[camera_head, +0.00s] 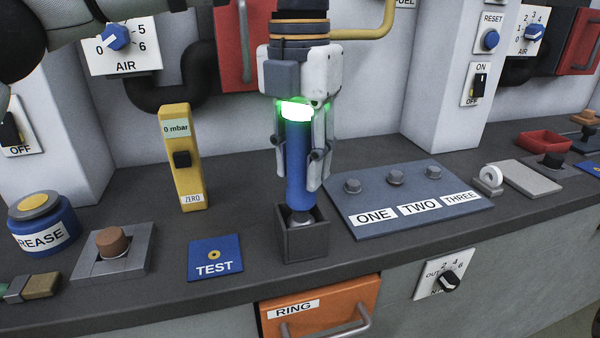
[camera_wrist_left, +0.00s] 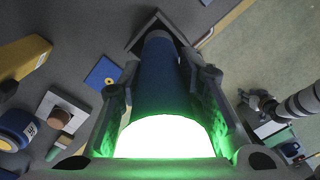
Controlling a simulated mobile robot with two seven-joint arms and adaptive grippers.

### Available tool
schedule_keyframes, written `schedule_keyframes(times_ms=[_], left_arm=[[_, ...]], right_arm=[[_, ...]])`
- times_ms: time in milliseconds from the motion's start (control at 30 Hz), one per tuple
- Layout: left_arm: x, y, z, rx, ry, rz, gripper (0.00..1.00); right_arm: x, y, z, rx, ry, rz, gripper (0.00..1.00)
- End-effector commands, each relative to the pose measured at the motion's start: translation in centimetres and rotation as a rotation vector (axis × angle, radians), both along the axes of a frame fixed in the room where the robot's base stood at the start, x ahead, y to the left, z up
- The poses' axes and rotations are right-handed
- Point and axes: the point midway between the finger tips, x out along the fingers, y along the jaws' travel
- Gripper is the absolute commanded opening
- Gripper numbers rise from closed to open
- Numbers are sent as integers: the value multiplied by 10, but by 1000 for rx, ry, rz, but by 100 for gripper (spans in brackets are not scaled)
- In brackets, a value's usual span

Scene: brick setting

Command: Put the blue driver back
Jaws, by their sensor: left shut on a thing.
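The blue driver (camera_head: 298,165) stands upright in the middle of the head view, with its grey lower end inside the mouth of a small dark square holder (camera_head: 305,241). My left gripper (camera_head: 315,170) is shut on the driver's blue body from above. In the left wrist view the driver (camera_wrist_left: 158,80) runs between the two fingers toward the holder (camera_wrist_left: 150,25). A green-white glow at the driver's top hides that end. How deep the tip sits in the holder is hidden by its walls.
A yellow gauge (camera_head: 182,160) stands left of the holder, and a blue TEST plate (camera_head: 216,259) lies nearby. A panel with ONE, TWO and THREE labels (camera_head: 410,200) lies close on the right. The bench's front edge and an orange RING drawer (camera_head: 320,305) are just in front.

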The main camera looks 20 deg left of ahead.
Motion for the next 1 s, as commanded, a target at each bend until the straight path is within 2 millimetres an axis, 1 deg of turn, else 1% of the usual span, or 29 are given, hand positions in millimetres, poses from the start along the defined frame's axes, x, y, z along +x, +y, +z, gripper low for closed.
schedule_keyframes(times_ms=[33, 100, 400, 433, 467, 500, 833, 867, 933, 1000], left_arm=[[0, 0, -7, -1, 1, -1, 0], [0, 0, -10, -1, -2, 0, 0], [0, 0, -9, -1, -5, 0, 0], [0, 0, -10, -1, -3, 0, 36], [0, 0, -11, 0, -2, 0, 43], [0, 0, -11, 0, -2, 0, 51], [0, 0, -11, 0, -1, 0, 51], [0, 0, -8, 0, -1, 0, 51], [0, 0, 3, 1, -4, 0, 51], [0, 0, 18, 0, -7, 2, 51]], right_arm=[[-2, 0, -2, 0, 6, 0, 40], [-2, 0, -2, 0, 6, 0, 40], [1, 0, 1, 0, -2, 0, 40], [0, 0, 1, 0, -2, 1, 40], [0, 0, 0, 0, -1, 1, 40], [0, 0, 0, 0, 0, 1, 40], [-2, 0, -2, 0, 6, 0, 40], [-2, 0, -2, 1, 6, 1, 40], [1, 0, 1, 0, -2, 0, 40], [3, 0, 4, 0, -11, 0, 40]])
